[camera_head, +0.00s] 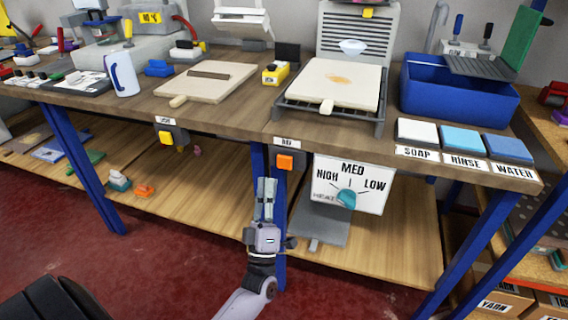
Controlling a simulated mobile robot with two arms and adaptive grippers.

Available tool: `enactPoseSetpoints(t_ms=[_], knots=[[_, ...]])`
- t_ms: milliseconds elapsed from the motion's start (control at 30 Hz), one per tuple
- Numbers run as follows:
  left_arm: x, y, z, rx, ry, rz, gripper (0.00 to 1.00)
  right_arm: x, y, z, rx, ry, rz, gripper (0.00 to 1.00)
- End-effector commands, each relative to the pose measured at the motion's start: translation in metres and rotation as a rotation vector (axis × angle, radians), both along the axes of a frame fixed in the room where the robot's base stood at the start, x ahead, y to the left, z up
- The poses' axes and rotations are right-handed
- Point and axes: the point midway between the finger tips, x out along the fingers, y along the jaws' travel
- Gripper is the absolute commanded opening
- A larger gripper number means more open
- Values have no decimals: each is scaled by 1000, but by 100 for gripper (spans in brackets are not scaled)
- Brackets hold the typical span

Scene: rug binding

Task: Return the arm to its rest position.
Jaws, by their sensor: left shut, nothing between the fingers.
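My left gripper (265,200) stands upright in front of the workbench, its fingers pointing up and closed together with nothing between them. It is below the bench's front edge, under the orange button (285,162) and left of the white heat dial panel (350,185). I cannot tell whether it touches anything. My left arm comes up from the bottom of the picture. My right gripper is not in view.
The wooden workbench (235,118) holds a board (205,82), a grill-like rack with a pale slab (333,84), a blue basin (455,98) and soap, rinse and water pads (462,139). A lower shelf (215,195) runs behind my gripper. Red floor (165,265) is clear at the left.

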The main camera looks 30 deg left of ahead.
Motion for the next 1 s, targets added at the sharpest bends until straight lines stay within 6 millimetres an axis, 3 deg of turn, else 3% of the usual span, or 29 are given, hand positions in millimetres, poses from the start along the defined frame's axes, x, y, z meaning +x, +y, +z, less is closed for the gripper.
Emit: enactPoseSetpoints(t_ms=[433,567,667,800,900,1000], knots=[[0,0,0,1,2,0,0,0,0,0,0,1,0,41],[9,-9,-14,25,82,-21,0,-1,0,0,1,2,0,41],[22,-29,-46,86,254,-64,0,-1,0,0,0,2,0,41],[33,-68,-124,234,611,-153,0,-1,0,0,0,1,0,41],[23,-94,-187,357,873,-224,0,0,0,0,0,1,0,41],[-5,-115,-252,488,1131,-299,0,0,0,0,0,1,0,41]])
